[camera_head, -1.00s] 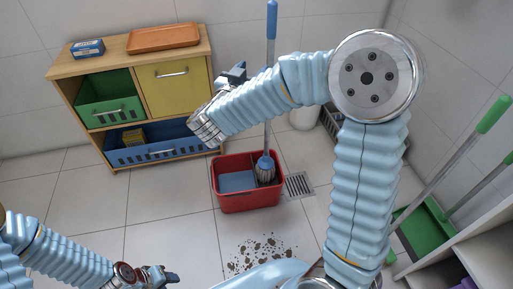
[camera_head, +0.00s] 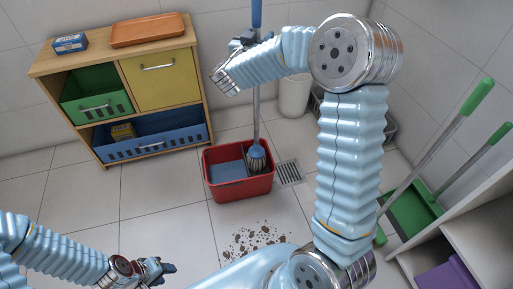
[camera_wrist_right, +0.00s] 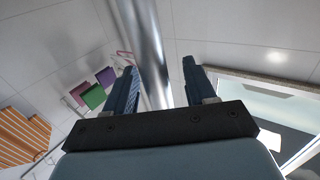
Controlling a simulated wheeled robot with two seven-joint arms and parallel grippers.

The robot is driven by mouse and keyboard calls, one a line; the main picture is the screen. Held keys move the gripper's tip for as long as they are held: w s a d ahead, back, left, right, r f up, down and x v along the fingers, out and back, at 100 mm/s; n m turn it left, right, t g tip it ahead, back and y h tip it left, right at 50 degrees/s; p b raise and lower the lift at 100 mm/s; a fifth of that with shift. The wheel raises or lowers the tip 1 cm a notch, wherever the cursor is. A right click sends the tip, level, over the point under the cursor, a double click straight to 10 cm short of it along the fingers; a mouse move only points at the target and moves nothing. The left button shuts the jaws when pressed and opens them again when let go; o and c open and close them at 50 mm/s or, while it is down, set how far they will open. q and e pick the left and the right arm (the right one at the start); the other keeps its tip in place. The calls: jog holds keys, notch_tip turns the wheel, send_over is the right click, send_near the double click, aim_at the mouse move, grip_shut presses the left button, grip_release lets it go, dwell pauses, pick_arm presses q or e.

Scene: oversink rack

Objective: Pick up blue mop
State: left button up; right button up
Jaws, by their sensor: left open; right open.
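The blue mop stands upright, with its blue handle (camera_head: 257,14) at the top, a grey shaft and its head (camera_head: 257,158) in the right half of the red bucket (camera_head: 225,190). My right gripper (camera_head: 243,40) is open beside the mop's upper shaft, just below the blue handle. In the right wrist view the grey shaft (camera_wrist_right: 147,40) appears between the open fingers (camera_wrist_right: 160,72), closer to the left finger; its depth relative to the fingertips is unclear. My left gripper (camera_head: 160,269) is open and empty at the lower left, far from the mop.
A wooden cabinet (camera_head: 203,62) with green, yellow and blue drawers stands at the back left. A floor drain (camera_head: 289,172) lies right of the bucket, and dirt (camera_head: 258,241) lies in front. A white bin (camera_head: 294,95) stands behind; green-handled tools (camera_head: 480,97) lean at right.

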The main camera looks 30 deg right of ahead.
jog(key=shift+r, duration=0.15)
grip_shut()
